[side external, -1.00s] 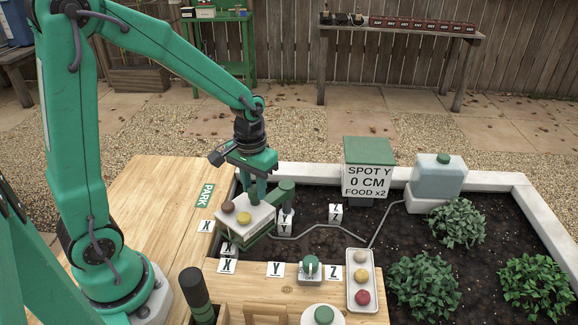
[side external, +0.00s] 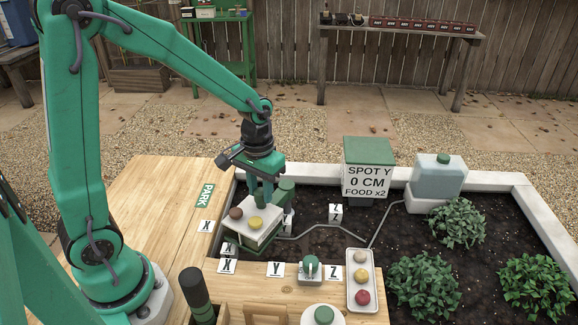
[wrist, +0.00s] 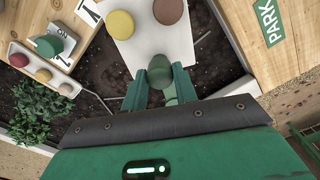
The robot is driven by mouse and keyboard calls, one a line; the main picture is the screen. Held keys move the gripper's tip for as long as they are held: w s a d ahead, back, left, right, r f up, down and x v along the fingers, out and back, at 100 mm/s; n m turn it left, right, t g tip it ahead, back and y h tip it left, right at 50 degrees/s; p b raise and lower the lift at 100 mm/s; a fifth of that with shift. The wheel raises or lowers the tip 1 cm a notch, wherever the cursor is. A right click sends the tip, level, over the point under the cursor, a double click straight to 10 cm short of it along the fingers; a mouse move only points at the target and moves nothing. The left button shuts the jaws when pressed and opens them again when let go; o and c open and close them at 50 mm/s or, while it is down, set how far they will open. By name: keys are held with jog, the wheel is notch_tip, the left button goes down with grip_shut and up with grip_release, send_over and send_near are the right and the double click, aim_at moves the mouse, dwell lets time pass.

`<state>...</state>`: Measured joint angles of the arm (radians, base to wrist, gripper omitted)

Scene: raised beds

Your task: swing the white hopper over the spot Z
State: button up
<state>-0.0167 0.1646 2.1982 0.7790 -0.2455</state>
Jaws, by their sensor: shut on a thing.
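The white hopper (side external: 262,238) is a white box with one brown and one yellow round top, on a green arm at the left of the bed. In the wrist view the hopper (wrist: 165,50) lies straight ahead of the jaws. My gripper (side external: 262,195) is shut on a green knob (wrist: 159,68) at the hopper's edge; its fingers also show in the wrist view (wrist: 158,88). The spot Z marker (side external: 336,210) stands in the soil, right of the hopper. The Y marker is partly hidden behind the hopper. An X plate (side external: 206,226) lies at the left edge.
A sign (side external: 367,181) reads "SPOT Y, 0 CM, FOOD x2". A blue tank (side external: 437,176) stands at the back right. A green dial (side external: 310,266) sits among X, Y and Z plates on the front board, beside a tray (side external: 361,306) of three coloured knobs. Leafy plants (side external: 424,284) fill the right.

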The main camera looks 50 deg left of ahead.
jog(key=shift+w+d, duration=0.35)
jog(key=shift+d, duration=0.55)
jog(key=shift+w+d, duration=0.45)
jog(key=shift+d, duration=0.2)
jog(key=shift+w+d, duration=0.1)
jog(key=shift+w+d, duration=0.5)
jog(key=shift+d, duration=0.1)
jog(key=shift+w+d, duration=0.1)
jog(key=shift+w+d, duration=0.5)
jog(key=shift+w, duration=0.1)
jog(key=shift+w+d, duration=0.1)
jog(key=shift+w, duration=0.05)
